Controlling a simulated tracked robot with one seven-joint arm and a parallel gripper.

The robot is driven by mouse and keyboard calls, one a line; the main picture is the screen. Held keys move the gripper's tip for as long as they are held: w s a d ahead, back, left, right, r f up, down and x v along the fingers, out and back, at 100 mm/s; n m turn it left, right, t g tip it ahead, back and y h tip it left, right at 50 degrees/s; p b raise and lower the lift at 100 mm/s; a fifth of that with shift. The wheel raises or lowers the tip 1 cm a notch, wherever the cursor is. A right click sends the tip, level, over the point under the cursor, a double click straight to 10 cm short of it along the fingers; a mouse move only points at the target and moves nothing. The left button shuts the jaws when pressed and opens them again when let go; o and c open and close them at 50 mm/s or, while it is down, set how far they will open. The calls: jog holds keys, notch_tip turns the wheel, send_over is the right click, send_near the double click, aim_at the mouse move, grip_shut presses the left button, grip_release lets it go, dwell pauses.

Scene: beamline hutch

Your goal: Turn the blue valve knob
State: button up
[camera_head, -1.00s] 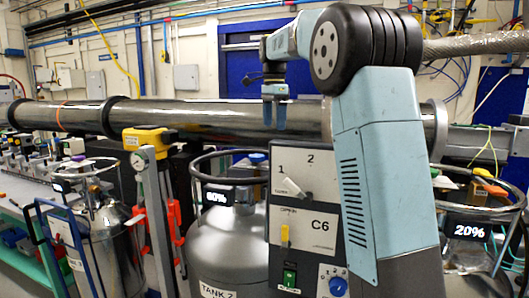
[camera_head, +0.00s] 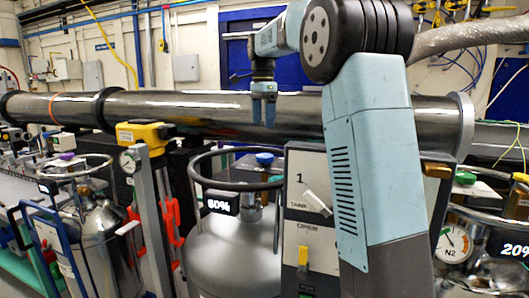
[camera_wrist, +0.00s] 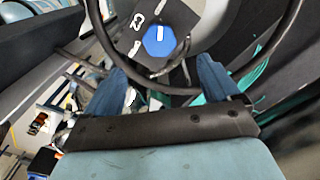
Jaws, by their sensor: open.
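A blue valve knob (camera_head: 264,158) sits on top of the grey tank (camera_head: 235,240) with the 60% display, within its dark ring handle (camera_head: 196,180). In the wrist view, the blue knob (camera_wrist: 159,41) has a white pointer mark and sits on a dark plate with white lettering. My gripper (camera_head: 264,110) hangs with its fingers down, above the knob in the head view and apart from it.
The ring handle (camera_wrist: 205,92) curves around the knob in the wrist view. A control panel (camera_head: 305,170) with a white lever and a yellow switch stands right of the tank, partly behind my arm. A large steel pipe (camera_head: 190,108) runs across behind. Another tank with a gauge (camera_head: 453,243) stands at right.

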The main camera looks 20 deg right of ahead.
aim_at(265, 155)
jog(key=f, duration=1.1)
jog(key=shift+d+f, duration=0.25)
jog(key=shift+f, duration=0.05)
jog(key=shift+c, duration=0.4)
jog(key=c, duration=0.9)
jog(key=shift+d, duration=0.15)
jog(key=shift+c, duration=0.4)
